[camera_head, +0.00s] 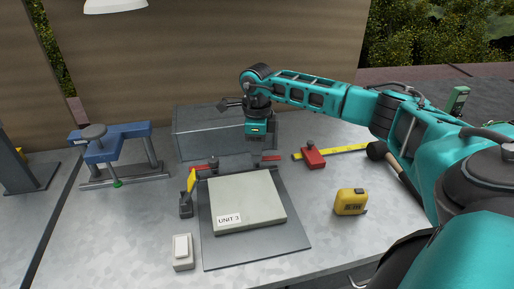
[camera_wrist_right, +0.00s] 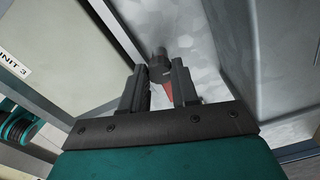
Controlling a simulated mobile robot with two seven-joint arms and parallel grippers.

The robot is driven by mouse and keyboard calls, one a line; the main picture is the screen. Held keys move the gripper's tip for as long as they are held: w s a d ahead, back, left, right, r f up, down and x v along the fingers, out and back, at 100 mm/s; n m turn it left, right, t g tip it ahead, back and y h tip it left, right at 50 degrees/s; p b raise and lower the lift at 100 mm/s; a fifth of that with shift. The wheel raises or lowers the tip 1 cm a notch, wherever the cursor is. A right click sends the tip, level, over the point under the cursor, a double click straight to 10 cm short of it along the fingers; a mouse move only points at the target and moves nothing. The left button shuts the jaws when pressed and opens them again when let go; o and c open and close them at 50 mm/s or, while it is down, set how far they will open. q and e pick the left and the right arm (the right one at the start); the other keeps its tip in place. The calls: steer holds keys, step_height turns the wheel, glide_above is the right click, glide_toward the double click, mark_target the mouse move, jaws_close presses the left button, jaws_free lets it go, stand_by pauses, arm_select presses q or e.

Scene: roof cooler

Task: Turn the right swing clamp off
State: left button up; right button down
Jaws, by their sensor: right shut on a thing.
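My right gripper (camera_head: 257,140) reaches down from the upper right over the back edge of the pale "UNIT 3" block (camera_head: 250,200). In the right wrist view its two fingers (camera_wrist_right: 160,85) stand either side of a red clamp handle (camera_wrist_right: 169,93), which they hold. A dark round clamp part (camera_wrist_right: 158,62) shows just beyond the fingertips. In the head view the dark clamp body (camera_head: 234,162) lies behind the block, with a red bar (camera_head: 270,158) at its right end; the grip itself is partly hidden. A yellow lever (camera_head: 191,180) stands at the block's left. My left gripper is not seen.
A grey open box (camera_head: 190,135) stands close behind the clamp. A red block (camera_head: 313,155), a yellow rule (camera_head: 345,150) and a yellow tape measure (camera_head: 350,202) lie to the right. A white switch box (camera_head: 182,252) is at front left. A blue stand (camera_head: 122,145) is further left.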

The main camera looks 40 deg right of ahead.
steer(key=shift+r+n, duration=0.1)
steer(key=shift+n, duration=0.5)
steer(key=shift+w, duration=0.1)
steer(key=c, duration=0.8)
jaws_free()
steer(key=shift+c, duration=0.2)
step_height(320, 180, up, 13)
